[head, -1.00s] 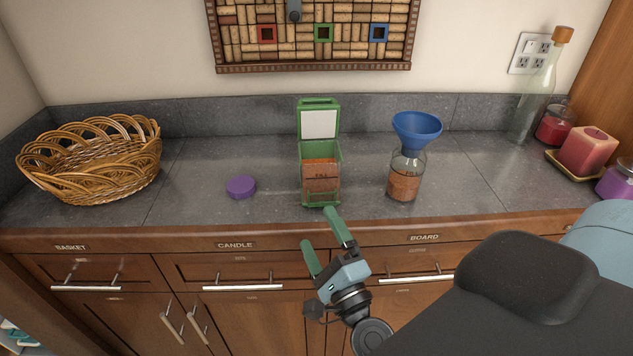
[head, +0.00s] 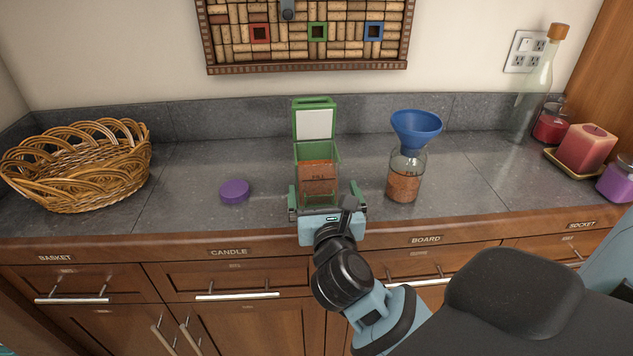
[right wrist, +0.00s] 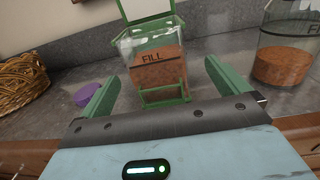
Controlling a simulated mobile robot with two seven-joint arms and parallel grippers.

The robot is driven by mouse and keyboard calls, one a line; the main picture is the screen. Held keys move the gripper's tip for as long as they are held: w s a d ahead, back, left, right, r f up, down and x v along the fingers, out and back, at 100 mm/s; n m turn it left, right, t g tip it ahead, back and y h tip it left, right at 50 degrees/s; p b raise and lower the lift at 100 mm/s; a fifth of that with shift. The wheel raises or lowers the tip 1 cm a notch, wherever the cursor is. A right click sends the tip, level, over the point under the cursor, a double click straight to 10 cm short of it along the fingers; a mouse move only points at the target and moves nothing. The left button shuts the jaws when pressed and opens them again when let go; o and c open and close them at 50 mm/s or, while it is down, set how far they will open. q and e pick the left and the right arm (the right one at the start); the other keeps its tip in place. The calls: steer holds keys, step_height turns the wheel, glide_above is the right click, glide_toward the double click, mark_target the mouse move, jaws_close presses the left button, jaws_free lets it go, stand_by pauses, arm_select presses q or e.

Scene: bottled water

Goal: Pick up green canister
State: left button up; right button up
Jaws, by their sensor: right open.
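The green canister (head: 318,182) stands upright on the counter, its green lid (head: 314,120) raised at the back. It is clear-walled with a green frame and holds brown contents up to about a "FILL" mark. In the right wrist view the canister (right wrist: 158,75) is straight ahead of my right gripper. My right gripper (head: 327,196) is open, with one green finger on each side of the canister's lower front; the gripper (right wrist: 160,96) shows a gap to the canister on both sides. My left gripper is not in view.
A glass jar (head: 404,185) with a blue funnel (head: 416,126) stands close right of the canister. A purple lid (head: 235,191) and wicker basket (head: 78,165) are left. A glass bottle (head: 536,88) and candles (head: 586,148) are far right. Counter between lid and canister is free.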

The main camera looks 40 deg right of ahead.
mark_target(314, 157)
steer(key=shift+x, duration=0.9)
steer(key=shift+w+d, duration=0.1)
steer(key=shift+w, duration=0.1)
steer(key=shift+w+d+r, duration=0.1)
steer(key=shift+w+r, duration=0.05)
steer(key=shift+w, duration=0.1)
steer(key=shift+p+x, duration=0.4)
steer(key=shift+x, duration=1.85)
steer(key=shift+w, duration=0.1)
steer(key=shift+c, duration=0.4)
steer(key=shift+r, duration=0.15)
steer(key=c, duration=1.3)
steer(key=shift+r, duration=0.1)
